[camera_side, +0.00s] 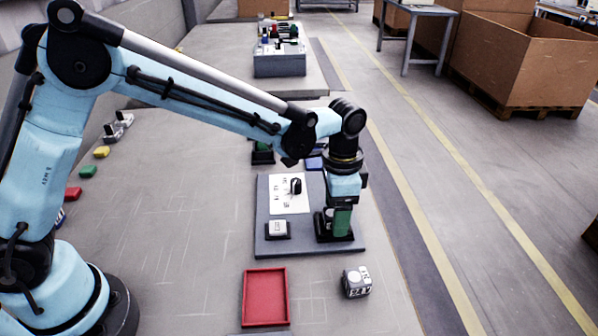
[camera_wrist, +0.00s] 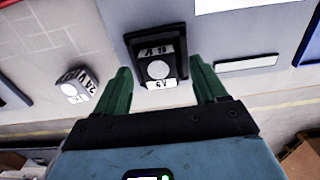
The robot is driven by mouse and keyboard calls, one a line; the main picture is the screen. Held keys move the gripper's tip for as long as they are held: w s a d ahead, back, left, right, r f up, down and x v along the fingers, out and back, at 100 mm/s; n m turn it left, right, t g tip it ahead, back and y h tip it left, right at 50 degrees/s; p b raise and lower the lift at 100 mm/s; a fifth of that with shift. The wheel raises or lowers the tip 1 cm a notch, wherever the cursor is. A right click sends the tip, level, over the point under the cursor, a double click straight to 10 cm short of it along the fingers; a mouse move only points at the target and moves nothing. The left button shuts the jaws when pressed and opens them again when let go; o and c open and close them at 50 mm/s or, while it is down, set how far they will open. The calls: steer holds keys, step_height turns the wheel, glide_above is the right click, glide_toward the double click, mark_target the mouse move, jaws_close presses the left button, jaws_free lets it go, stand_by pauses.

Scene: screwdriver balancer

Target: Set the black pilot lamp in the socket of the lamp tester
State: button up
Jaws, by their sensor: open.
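The black pilot lamp (camera_wrist: 157,69) shows a pale round lens and white labels, one reading 6V, in the wrist view. It sits upright within a black square socket (camera_wrist: 177,35) on the grey lamp tester (camera_side: 264,211); how deep it sits I cannot tell. My gripper (camera_wrist: 164,82) has its two green fingers apart, one on each side of the lamp, with gaps visible. In the side view my gripper (camera_side: 338,222) points down over the tester's front right socket and hides the lamp.
A grey cube lamp (camera_side: 356,282) marked 24V (camera_wrist: 78,85) lies on the table beside the tester. An empty red tray (camera_side: 265,298) is at the front. A pale block (camera_side: 277,229) in a black holder and a black knob (camera_side: 295,186) are on the tester.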

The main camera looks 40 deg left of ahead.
step_height(320, 180, up, 12)
stand_by(0.7)
steer(key=shift+r, duration=0.2)
steer(key=shift+r, duration=2.4)
steer(key=s+a+f+n+t, duration=0.3)
steer(key=s+a+n, duration=0.1)
steer(key=s+a, duration=0.3)
steer(key=s+a+f+n+t, duration=0.4)
steer(key=s+a+n, duration=0.1)
steer(key=a, duration=0.5)
steer(key=shift+s, duration=0.9)
